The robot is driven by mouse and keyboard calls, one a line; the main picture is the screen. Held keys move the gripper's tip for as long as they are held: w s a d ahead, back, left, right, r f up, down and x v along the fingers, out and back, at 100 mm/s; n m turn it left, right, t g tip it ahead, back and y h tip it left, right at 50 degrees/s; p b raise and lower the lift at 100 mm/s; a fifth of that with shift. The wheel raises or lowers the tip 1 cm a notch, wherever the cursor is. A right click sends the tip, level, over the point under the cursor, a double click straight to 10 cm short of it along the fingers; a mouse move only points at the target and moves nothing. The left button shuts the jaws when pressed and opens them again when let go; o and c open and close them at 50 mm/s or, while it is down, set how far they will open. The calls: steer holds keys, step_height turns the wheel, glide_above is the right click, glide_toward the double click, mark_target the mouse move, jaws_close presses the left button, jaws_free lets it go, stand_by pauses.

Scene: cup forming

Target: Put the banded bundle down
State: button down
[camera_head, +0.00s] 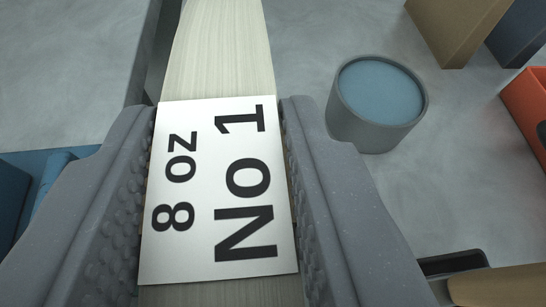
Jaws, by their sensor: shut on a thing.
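My gripper (219,108) is shut on the banded bundle (222,50), with one grey finger along each side. The bundle is pale and finely striped along its length, like stacked sheets seen edge-on. A white band (215,185) marked "8 oz No 1" wraps it between the fingers. The bundle runs away from me to the top of the view, where its far end is cut off. Its near end runs out at the bottom edge. I cannot tell whether its underside touches anything.
A grey round tub (375,103) with a blue-grey top stands to the right on the grey floor. Tan (455,30) and dark blue (520,38) boxes and an orange object (527,105) are at the upper right. A grey raised surface (65,70) lies left, blue parts (45,170) below it.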

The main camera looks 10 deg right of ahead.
steer(key=shift+a+f+b, duration=0.15)
steer(key=shift+f+b, duration=0.15)
steer(key=shift+f, duration=1.1)
steer(key=shift+f, duration=0.1)
steer(key=c, duration=1)
jaws_free()
steer(key=shift+s, duration=0.1)
steer(key=p+v, duration=0.1)
steer(key=v, duration=1.1)
steer(key=shift+p, duration=0.4)
